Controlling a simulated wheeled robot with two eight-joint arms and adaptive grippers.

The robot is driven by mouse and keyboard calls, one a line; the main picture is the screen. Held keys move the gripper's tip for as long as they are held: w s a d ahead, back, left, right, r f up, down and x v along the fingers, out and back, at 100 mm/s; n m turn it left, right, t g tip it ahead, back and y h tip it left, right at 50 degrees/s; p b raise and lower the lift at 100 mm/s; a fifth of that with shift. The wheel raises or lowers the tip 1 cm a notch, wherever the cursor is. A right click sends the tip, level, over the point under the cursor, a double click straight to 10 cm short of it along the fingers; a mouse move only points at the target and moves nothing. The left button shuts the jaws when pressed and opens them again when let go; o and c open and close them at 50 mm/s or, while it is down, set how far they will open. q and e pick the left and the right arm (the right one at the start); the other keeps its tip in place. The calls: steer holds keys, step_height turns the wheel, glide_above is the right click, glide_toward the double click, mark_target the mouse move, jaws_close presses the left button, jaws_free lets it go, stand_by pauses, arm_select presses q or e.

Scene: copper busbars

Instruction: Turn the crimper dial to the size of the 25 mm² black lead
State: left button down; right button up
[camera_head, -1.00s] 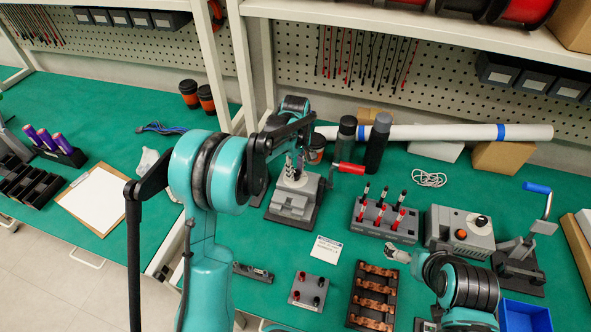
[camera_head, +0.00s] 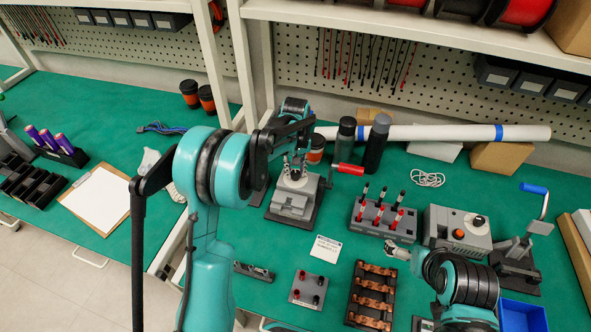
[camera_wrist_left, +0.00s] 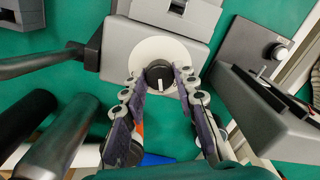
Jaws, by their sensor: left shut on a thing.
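The grey crimper (camera_head: 293,203) stands on the green bench, with its red-gripped lever (camera_head: 348,168) pointing right. In the left wrist view its dial (camera_wrist_left: 160,73) is a dark round knob with a white pointer mark, set on a white disc (camera_wrist_left: 139,52). My left gripper (camera_wrist_left: 159,82) is shut on the knob, one finger on each side. It comes down from above the crimper in the head view (camera_head: 295,172). The black and red leads stand upright in a grey rack (camera_head: 371,226); their size marks are too small to read. My right gripper (camera_head: 391,249) hangs in front of the rack, its fingers unclear.
Right of the rack are a grey box with an orange knob (camera_head: 459,234) and a crank tool with a blue handle (camera_head: 536,188). Dark bottles (camera_head: 376,145) stand behind the crimper. A white card (camera_head: 326,248) and a tray of copper busbars (camera_head: 372,295) lie in front.

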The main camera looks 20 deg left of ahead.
mark_target(295, 173)
stand_by(0.3)
arm_select(q)
steer(key=c, duration=1.2)
jaws_free()
steer(key=shift+o, duration=0.2)
step_height(295, 173, up, 12)
